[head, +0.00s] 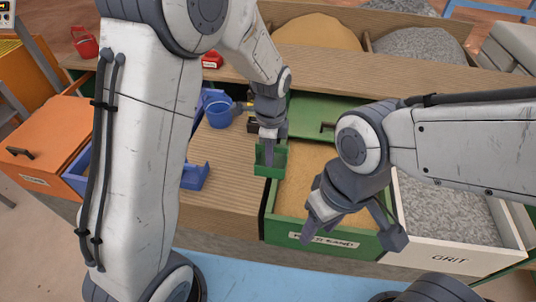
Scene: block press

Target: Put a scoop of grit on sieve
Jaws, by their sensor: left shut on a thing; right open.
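Grey grit (445,215) fills an open white drawer labelled GRIT (450,258) at the right. My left gripper (269,148) is shut, with its fingers at a small green box-shaped piece (270,168) by the left edge of the sand drawer. I cannot tell if this piece is a scoop or a holder, and the held part is hidden. My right gripper (352,230) is open and empty above the front of the sand drawer, left of the grit. I cannot make out the sieve; my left arm hides much of the bench.
The green drawer (318,241) of sand (300,195) stands open beside the grit drawer. A blue cup-like piece (217,112) and a blue holder (195,177) are on the wooden top. An orange drawer (45,150) juts out left. Bins of sand (315,32) and grit (420,45) are behind.

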